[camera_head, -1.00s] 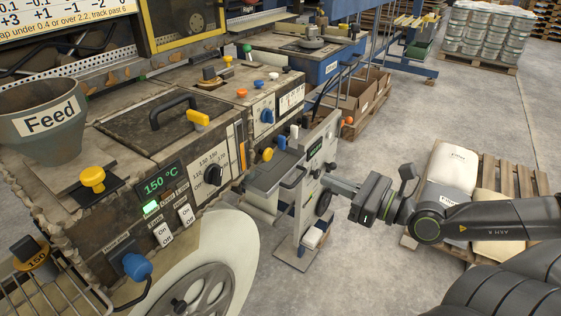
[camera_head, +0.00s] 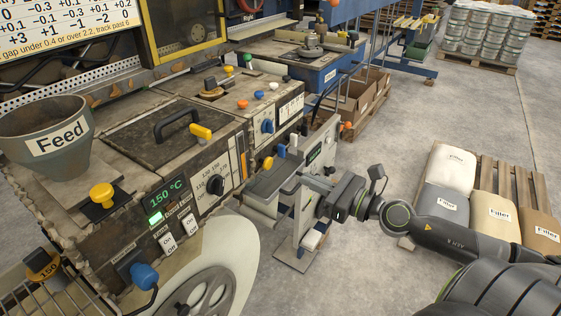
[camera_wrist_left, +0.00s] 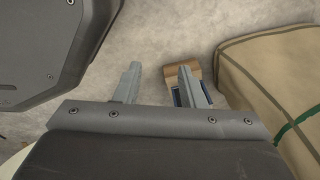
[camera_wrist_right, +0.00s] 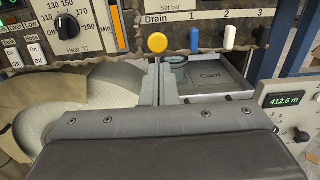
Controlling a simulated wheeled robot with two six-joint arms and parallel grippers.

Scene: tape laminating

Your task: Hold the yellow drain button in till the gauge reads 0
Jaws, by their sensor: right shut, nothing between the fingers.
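The yellow drain button (camera_head: 267,163) is a round knob on the front of the machine. In the right wrist view the yellow button (camera_wrist_right: 157,43) sits under the word Drain, left of a blue and a white button. My right gripper (camera_head: 302,182) is shut and empty, to the right of the button in the head view. In the right wrist view its fingertips (camera_wrist_right: 158,64) are just below the button; contact is not visible. I cannot make out a pressure gauge reading. My left gripper (camera_wrist_left: 160,78) is open and empty above the floor, seen only in the left wrist view.
A grey tray (camera_head: 262,183) juts out near my right gripper. A stand with a green display (camera_wrist_right: 285,99) reading 412.6 m is at the right. The blue button (camera_wrist_right: 194,39) and white button (camera_wrist_right: 230,37) are close by. Filler sacks (camera_head: 447,202) lie on a pallet.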

